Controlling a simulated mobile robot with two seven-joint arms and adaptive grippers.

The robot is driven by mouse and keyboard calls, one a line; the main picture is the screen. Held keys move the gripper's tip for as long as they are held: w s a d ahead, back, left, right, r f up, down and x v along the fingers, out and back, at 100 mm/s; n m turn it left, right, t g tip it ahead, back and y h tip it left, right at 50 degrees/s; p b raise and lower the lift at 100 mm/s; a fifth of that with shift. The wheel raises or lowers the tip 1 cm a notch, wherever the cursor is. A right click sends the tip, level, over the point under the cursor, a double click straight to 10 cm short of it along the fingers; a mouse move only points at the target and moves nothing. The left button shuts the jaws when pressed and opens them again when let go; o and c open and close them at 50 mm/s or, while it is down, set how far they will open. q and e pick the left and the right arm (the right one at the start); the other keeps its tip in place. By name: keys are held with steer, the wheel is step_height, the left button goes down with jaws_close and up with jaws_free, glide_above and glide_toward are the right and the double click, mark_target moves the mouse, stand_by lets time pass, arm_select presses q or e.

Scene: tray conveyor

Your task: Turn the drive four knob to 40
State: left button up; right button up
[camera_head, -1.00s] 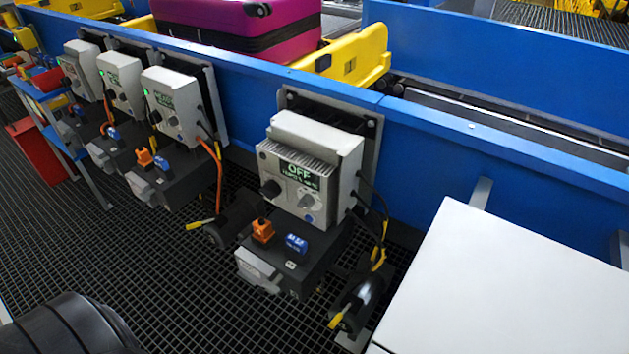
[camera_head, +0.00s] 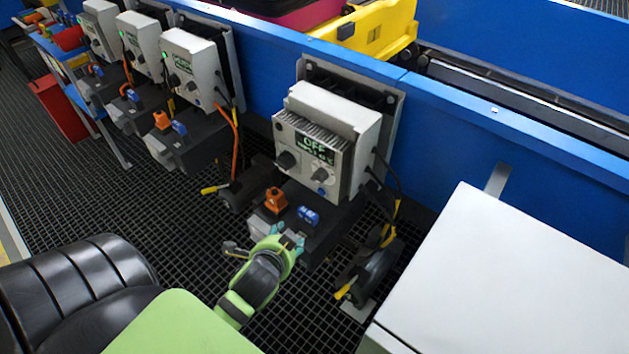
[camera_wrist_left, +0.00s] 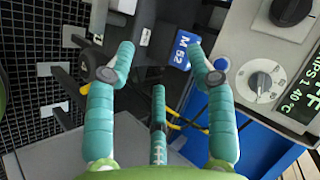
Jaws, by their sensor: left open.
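The nearest drive box (camera_head: 322,130) is grey, with a lit display reading OFF (camera_head: 314,145) and a smaller line below. Its front has a black knob (camera_head: 285,160) and a grey knob (camera_head: 320,174). In the left wrist view the black knob (camera_wrist_left: 290,11) is at the top right, and the grey knob (camera_wrist_left: 260,82) has a pale pointer. My left gripper (camera_head: 287,240) is open and empty, below and in front of the drive box. Its teal fingers (camera_wrist_left: 158,65) are apart, left of the grey knob and not touching it. My right gripper is not in view.
Under the drive box is a dark motor unit (camera_head: 338,228) with an orange connector (camera_head: 275,200) and a blue tag (camera_head: 308,215). Similar drive boxes (camera_head: 190,65) stand farther left. A white surface (camera_head: 510,285) fills the lower right. Cables hang right of the drive.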

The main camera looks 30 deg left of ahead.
mark_target(315, 181)
arm_select(q)
steer(key=w+a+r+m+t+y, duration=0.1)
steer(key=w+a+r+m+t, duration=0.2)
steer(key=r+m, duration=0.25)
steer(key=w+a+r+m+t+y, duration=0.1)
steer(key=w+a+r+m+t, duration=0.25)
steer(key=m, duration=0.35)
steer(key=w+d+m+h, duration=0.2)
steer(key=m, duration=0.3)
steer(key=w+d+m+t+h+p, duration=0.1)
steer(key=m+h, duration=0.1)
steer(key=m, duration=0.4)
steer(key=w+d+f+m+t+h+p, duration=0.1)
steer(key=w+d+m+h, duration=0.1)
steer(key=m, duration=0.3)
steer(key=shift+w+d+f+m+h, duration=0.1)
steer(key=shift+w+d+m+h, duration=0.2)
steer(key=shift+h, duration=0.3)
steer(key=shift+w+d+f, duration=0.1)
steer(key=shift+w, duration=0.4)
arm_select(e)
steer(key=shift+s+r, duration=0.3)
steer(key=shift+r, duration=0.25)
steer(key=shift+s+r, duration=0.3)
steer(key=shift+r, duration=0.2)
arm_select(q)
steer(key=shift+c, duration=0.4)
jaws_close()
